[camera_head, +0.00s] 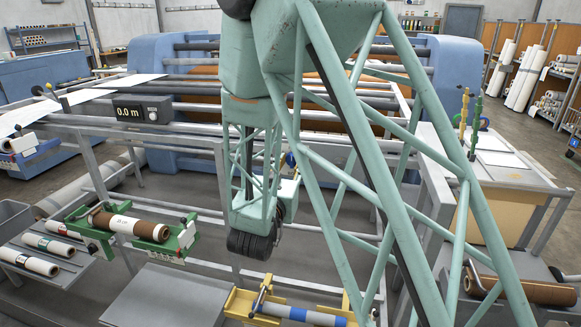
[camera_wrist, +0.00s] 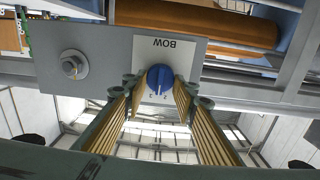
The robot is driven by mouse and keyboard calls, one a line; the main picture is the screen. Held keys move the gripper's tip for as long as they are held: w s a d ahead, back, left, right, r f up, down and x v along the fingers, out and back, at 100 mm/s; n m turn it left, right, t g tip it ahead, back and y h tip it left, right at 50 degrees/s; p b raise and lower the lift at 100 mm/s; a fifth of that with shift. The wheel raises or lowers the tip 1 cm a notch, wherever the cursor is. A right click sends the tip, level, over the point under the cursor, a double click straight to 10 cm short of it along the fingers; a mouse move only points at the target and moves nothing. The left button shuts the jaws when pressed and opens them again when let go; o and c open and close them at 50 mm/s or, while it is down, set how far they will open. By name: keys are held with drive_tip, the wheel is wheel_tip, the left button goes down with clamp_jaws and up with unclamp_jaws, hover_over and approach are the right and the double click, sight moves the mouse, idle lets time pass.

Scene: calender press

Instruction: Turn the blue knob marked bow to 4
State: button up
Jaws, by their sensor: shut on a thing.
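The blue knob (camera_wrist: 159,77) sits on a white plate (camera_wrist: 170,50) marked BOW, which reads upside down in the wrist view. The plate is on a grey panel (camera_wrist: 105,60). My gripper (camera_wrist: 161,90) has one finger on each side of the knob and is shut on it. Small scale marks show just below the knob, partly hidden; I cannot read which number the knob points to.
A brown roller (camera_wrist: 205,22) runs behind. In the head view, a 0.0 m display (camera_head: 142,109) and a green cradle with a brown roll (camera_head: 130,226) are on the left.

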drive_tip(key=shift+f+m+b, duration=0.1)
drive_tip(key=shift+m+b, duration=0.3)
drive_tip(key=shift+b, duration=0.1)
drive_tip(key=shift+m+b, duration=0.65)
drive_tip(key=shift+m, duration=0.05)
drive_tip(key=shift+m+b, duration=0.3)
drive_tip(key=shift+m, duration=0.6)
drive_tip(key=m, duration=0.3)
drive_tip(key=shift+d+m, duration=0.1)
drive_tip(key=shift+m, duration=2.2)
drive_tip(key=o, duration=0.9)
drive_tip(key=shift+c, duration=0.2)
drive_tip(key=shift+s, duration=0.15)
